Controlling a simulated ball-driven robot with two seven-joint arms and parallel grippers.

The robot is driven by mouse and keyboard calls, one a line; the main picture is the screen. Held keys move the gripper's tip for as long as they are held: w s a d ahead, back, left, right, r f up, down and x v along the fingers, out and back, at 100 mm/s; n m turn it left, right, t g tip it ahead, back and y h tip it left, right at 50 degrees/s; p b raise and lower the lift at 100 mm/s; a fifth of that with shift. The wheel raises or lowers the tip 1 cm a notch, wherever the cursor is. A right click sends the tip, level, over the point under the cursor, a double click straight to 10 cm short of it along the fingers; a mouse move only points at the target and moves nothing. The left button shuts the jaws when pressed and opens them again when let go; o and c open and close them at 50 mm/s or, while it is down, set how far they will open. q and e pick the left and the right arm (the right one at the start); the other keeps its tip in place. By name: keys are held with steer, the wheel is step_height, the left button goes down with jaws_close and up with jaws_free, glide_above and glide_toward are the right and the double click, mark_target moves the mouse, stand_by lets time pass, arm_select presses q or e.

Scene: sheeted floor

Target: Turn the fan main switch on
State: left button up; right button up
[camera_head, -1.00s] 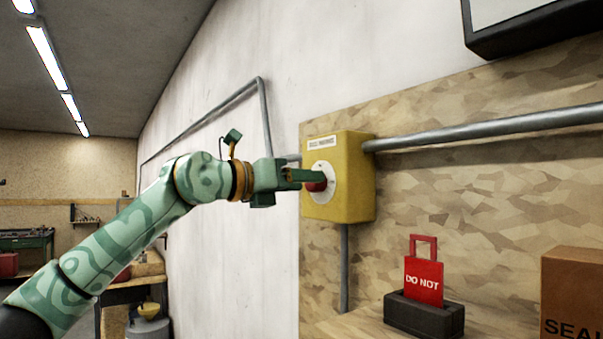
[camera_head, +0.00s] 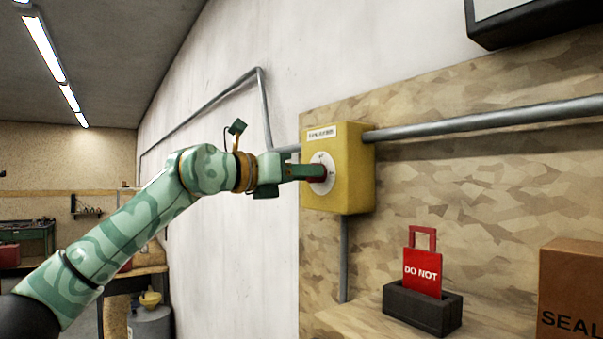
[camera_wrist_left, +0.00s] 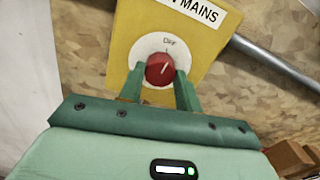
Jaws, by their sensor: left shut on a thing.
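The fan main switch is a yellow box (camera_head: 352,172) on the board, with a white round dial plate and a red knob. In the left wrist view the red knob (camera_wrist_left: 160,69) shows a white pointer line, tilted a little right of the plate's upright, near the word OFF at the top of the dial plate (camera_wrist_left: 148,45). My left gripper (camera_head: 315,174) is shut on the red knob, one finger on each side of it; it also shows in the left wrist view (camera_wrist_left: 160,85). In the head view the fingers hide most of the knob. My right gripper is not in view.
Grey conduit (camera_head: 480,121) runs right from the box, and another pipe drops below it. A red DO NOT tag (camera_head: 423,270) stands in a dark holder (camera_head: 423,308) on the ledge. A cardboard box (camera_head: 570,295) sits at the right.

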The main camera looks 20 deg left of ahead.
arm_select(q)
steer(key=shift+m+p, duration=2.25)
steer(key=shift+m, duration=6.15)
steer(key=o, duration=1)
steer(key=shift+c, duration=0.2)
steer(key=shift+s, duration=0.1)
steer(key=b+v, duration=0.5)
steer(key=v, duration=1.1)
steer(key=shift+a, duration=0.15)
